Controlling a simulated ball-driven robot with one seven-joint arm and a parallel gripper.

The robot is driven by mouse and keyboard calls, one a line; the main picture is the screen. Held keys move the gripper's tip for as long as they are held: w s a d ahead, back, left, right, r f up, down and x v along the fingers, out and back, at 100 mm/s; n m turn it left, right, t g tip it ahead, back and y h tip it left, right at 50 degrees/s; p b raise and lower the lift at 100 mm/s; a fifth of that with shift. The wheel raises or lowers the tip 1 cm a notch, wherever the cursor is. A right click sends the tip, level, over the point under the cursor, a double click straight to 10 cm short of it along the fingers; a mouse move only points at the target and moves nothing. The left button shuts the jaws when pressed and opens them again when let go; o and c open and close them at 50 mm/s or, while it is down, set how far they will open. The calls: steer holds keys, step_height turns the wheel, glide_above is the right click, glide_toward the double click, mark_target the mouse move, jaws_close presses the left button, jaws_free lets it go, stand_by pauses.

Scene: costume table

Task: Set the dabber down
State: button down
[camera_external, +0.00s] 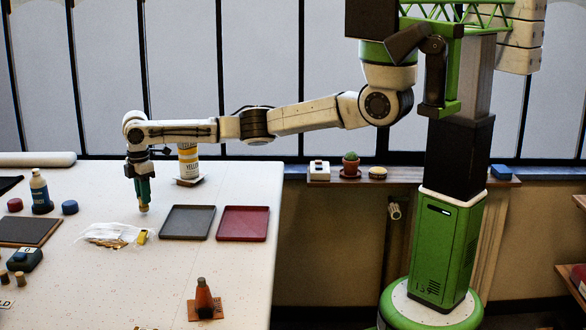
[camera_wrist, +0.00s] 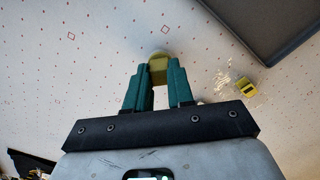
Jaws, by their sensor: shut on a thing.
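My gripper (camera_external: 143,190) points straight down over the white table, left of the grey tray (camera_external: 187,222). In the wrist view, its two green fingers (camera_wrist: 158,90) are shut on the dabber (camera_wrist: 158,68), whose olive-yellow body shows between and beyond the fingertips. I cannot tell whether that end touches the table.
A red tray (camera_external: 243,223) lies right of the grey one. A yellow-labelled can (camera_external: 188,160) stands behind.

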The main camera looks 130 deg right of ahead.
steer(key=shift+f, duration=0.6)
steer(key=c, duration=0.9)
jaws_free()
